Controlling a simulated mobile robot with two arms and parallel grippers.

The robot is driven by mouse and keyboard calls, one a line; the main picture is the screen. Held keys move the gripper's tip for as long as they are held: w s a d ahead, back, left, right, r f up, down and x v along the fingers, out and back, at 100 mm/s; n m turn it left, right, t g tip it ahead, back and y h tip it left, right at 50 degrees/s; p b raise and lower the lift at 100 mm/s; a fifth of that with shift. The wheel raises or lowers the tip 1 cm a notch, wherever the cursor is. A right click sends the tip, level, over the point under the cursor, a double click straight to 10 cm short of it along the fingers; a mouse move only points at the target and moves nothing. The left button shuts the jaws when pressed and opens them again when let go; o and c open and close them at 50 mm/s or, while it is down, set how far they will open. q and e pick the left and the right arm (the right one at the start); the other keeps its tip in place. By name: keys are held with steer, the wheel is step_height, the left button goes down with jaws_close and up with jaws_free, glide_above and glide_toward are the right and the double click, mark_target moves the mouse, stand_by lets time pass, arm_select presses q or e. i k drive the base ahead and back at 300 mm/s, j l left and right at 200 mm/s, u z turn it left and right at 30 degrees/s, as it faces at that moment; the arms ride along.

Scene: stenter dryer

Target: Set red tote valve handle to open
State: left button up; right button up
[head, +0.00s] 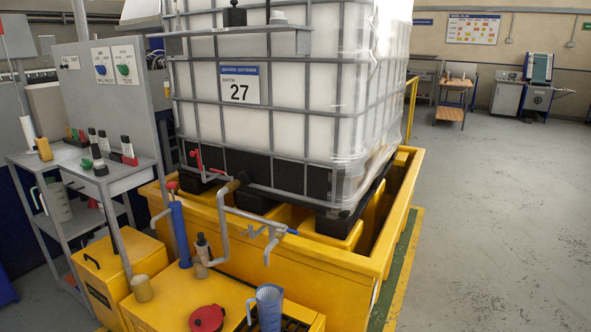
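A red valve handle (198,162) is at the lower front left of the caged white tote (305,110), which carries a label with the number 27. The handle seems to stand up beside the grey pipework, with a red part reaching right along it. I cannot tell from its angle whether the valve is open or closed. A second small red part (172,186) is lower left, on top of a blue cylinder (180,232). A blue-tipped lever (291,232) is on the pipe at right. Neither of my grippers is in view.
The tote stands in a yellow spill basin (340,258). In front, a yellow platform (165,300) holds a blue jug (268,304), a red lid (207,318) and a bottle (202,248). A grey bench (120,172) with bottles is at left. Floor (490,210) at right is clear.

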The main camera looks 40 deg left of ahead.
mark_target(217, 171)
steer(key=j+z, duration=0.15)
steer(key=j, duration=0.25)
steer(key=k+j+z, duration=0.15)
steer(key=j, duration=0.25)
steer(key=j+z, duration=0.1)
steer(key=j, duration=0.25)
steer(key=k+j+z, duration=0.15)
steer(key=j, duration=0.25)
steer(key=k+j+z, duration=0.15)
steer(key=j, duration=0.2)
